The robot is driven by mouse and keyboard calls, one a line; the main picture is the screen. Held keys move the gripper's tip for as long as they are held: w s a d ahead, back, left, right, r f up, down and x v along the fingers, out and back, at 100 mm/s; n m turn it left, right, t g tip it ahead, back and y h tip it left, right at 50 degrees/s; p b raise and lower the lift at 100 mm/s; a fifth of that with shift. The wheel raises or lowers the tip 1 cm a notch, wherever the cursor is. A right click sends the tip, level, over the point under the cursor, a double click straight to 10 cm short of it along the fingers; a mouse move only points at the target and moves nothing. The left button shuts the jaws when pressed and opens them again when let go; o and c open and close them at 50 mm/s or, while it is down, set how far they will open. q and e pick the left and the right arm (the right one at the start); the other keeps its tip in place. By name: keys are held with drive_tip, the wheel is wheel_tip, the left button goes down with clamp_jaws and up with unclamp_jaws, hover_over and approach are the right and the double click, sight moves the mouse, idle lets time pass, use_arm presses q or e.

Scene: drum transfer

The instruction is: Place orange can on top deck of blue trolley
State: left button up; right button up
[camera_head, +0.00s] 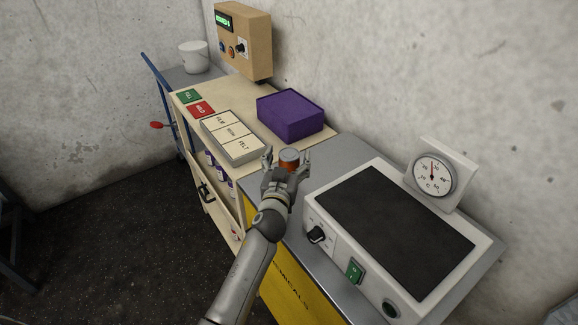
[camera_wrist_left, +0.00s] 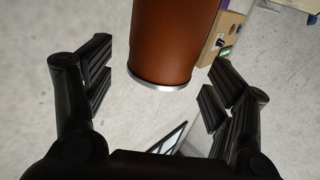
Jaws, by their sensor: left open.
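The orange can (camera_head: 289,157) with a grey top stands near the left edge of the grey counter beside the shelf unit. My left gripper (camera_head: 286,160) is around it, with a finger on each side. In the left wrist view, the can (camera_wrist_left: 172,40) is between the fingers of the left gripper (camera_wrist_left: 158,88), with a gap on both sides. The fingers are open. The blue trolley (camera_head: 157,72) is at the far end, with a blue handle and a grey top deck (camera_head: 176,77). My right gripper is not in view.
A white bucket (camera_head: 194,57) is on the trolley's deck. A purple box (camera_head: 290,115), a labelled tray (camera_head: 232,137) and green and red cards are on the wooden shelf top between. A hotplate-like device (camera_head: 395,225) and a dial gauge (camera_head: 433,173) are to the right.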

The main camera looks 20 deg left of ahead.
use_arm(q)
drive_tip(key=shift+w+a+f, duration=0.1)
drive_tip(key=shift+w, duration=1)
drive_tip(key=shift+c, duration=0.3)
drive_tip(key=c, duration=1.2)
drive_tip(key=shift+c, duration=1.2)
drive_tip(key=shift+r, duration=0.2)
